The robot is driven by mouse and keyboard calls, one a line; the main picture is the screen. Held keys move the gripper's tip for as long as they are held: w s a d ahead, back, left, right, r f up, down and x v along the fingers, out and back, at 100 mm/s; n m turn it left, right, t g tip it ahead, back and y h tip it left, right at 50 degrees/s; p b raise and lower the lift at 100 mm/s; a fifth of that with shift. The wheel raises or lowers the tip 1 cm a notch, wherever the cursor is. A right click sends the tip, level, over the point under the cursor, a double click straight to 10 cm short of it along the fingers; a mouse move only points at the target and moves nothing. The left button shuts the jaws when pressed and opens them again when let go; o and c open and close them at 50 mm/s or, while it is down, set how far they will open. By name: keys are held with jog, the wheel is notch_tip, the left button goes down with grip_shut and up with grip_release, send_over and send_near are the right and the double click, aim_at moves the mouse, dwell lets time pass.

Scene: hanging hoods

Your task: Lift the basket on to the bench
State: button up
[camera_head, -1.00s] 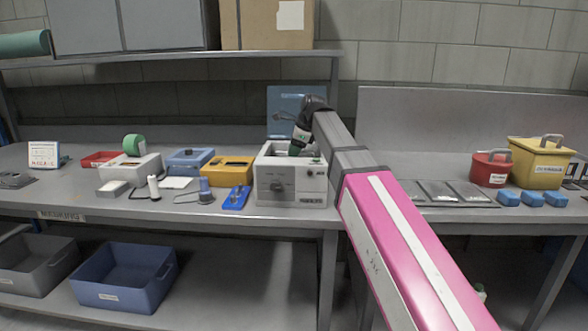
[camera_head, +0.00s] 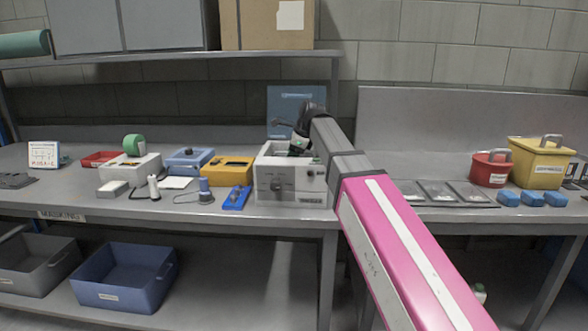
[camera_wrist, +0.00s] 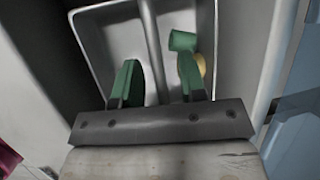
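A grey-white box-shaped machine (camera_head: 290,185) with a front knob and an open top stands on the bench (camera_head: 235,212). My gripper (camera_head: 297,152) reaches down into its opening, hiding much of the inside. In the wrist view, a grey metal basin (camera_wrist: 95,35) shows below me; I cannot tell whether its walls are the basket's or the machine's tank. A thin metal bar (camera_wrist: 149,40), seemingly the basket's handle, runs between my green fingers (camera_wrist: 157,72). The fingers are apart, one on each side of the bar, with visible gaps.
A blue tool (camera_head: 236,197), a yellow box (camera_head: 227,168) and a spool (camera_head: 205,192) stand left of the machine. A blue panel (camera_head: 290,108) rises behind it. Flat dark plates (camera_head: 436,191) lie to the right on another bench.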

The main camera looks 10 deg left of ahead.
grip_shut()
